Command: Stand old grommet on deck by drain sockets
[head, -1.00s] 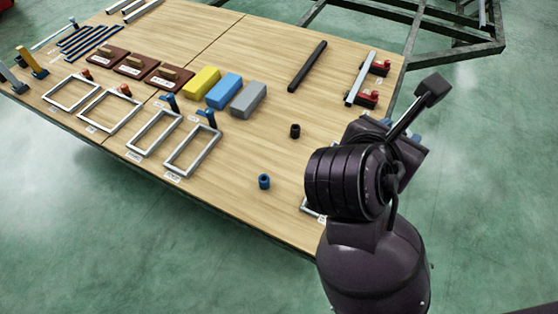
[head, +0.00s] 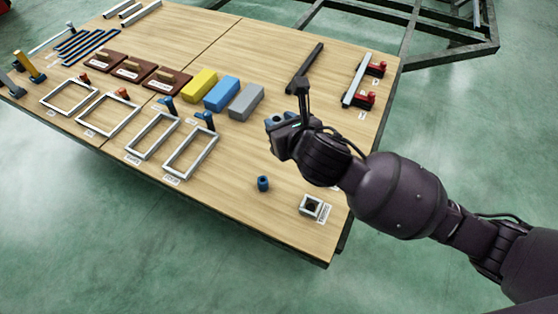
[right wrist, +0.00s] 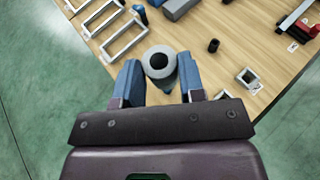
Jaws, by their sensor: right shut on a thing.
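My right gripper (head: 276,121) is over the wooden deck, right of the grey block. In the right wrist view its blue fingers (right wrist: 160,82) are shut on a pale grey round piece with a dark central hole, taken as the old grommet (right wrist: 160,64). The head view does not show that piece clearly. A blue hollow cylinder (head: 263,184) stands on the deck. A black cylinder (right wrist: 213,45) stands apart from the grommet in the wrist view; my gripper hides it in the head view. A small square pale frame (head: 312,206) with a dark centre sits near the deck's front right. My left gripper is not in view.
Rectangular pale frames (head: 190,152) lie along the front left. Yellow (head: 201,84), blue (head: 222,94) and grey (head: 246,101) blocks sit mid-deck. A dark bar (head: 305,67) and red clamps (head: 365,97) lie at right. The deck around the blue cylinder is clear.

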